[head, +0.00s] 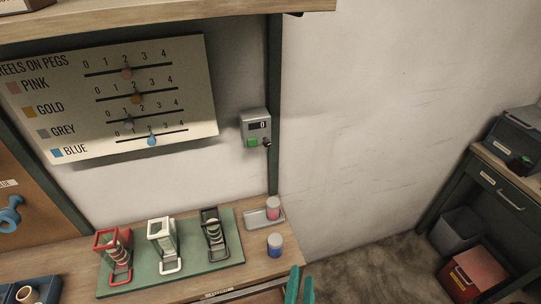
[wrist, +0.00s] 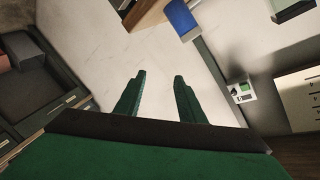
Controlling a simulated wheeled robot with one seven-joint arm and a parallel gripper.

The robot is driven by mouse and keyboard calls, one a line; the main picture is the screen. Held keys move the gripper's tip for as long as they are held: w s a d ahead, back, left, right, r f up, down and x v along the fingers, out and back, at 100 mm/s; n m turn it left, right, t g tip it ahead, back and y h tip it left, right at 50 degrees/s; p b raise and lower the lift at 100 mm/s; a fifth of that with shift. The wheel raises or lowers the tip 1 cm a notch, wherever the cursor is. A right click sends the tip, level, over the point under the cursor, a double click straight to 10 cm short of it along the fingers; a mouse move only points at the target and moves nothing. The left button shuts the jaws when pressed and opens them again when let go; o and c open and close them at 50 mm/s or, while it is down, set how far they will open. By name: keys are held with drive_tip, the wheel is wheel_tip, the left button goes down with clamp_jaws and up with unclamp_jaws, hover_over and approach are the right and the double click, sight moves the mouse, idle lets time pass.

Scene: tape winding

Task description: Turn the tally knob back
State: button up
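The tally counter (head: 255,128) is a small grey box on the dark upright post beside the wall board, and its display reads 0. It has a green button (head: 252,142) and a small black knob (head: 266,143) at its lower right. In the wrist view the tally counter (wrist: 242,91) shows small at the right, and its knob is too small to make out clearly. My gripper (head: 299,285) has green fingers at the bottom edge of the head view, well below the counter. In the wrist view my gripper (wrist: 156,80) is open, with nothing between the fingers.
A board with sliders (head: 180,95) hangs left of the post. Below, a green mat (head: 190,270) on the bench bears red, white and black holders. A small tray (head: 252,219) with a pink-banded jar and a blue jar (head: 275,245) stand nearby. The wall right of the post is clear.

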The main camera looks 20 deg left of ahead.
drive_tip(key=w+a+r+m+y, duration=0.1)
drive_tip(key=w+a+r+y, duration=0.25)
drive_tip(key=w+r, duration=0.6)
drive_tip(key=g+y, duration=0.1)
drive_tip(key=y, duration=0.4)
approach(267, 145)
drive_tip(key=shift+h, duration=0.25)
drive_tip(key=x, duration=0.6)
drive_tip(key=shift+w+a+r, duration=0.1)
drive_tip(key=shift+w+a, duration=0.1)
drive_tip(key=shift+w, duration=0.15)
drive_tip(key=shift+w+a, duration=0.3)
drive_tip(key=shift+a, duration=0.15)
drive_tip(key=shift+w+d, duration=0.1)
drive_tip(key=shift+d, duration=0.1)
drive_tip(key=shift+a, duration=0.1)
clamp_jaws()
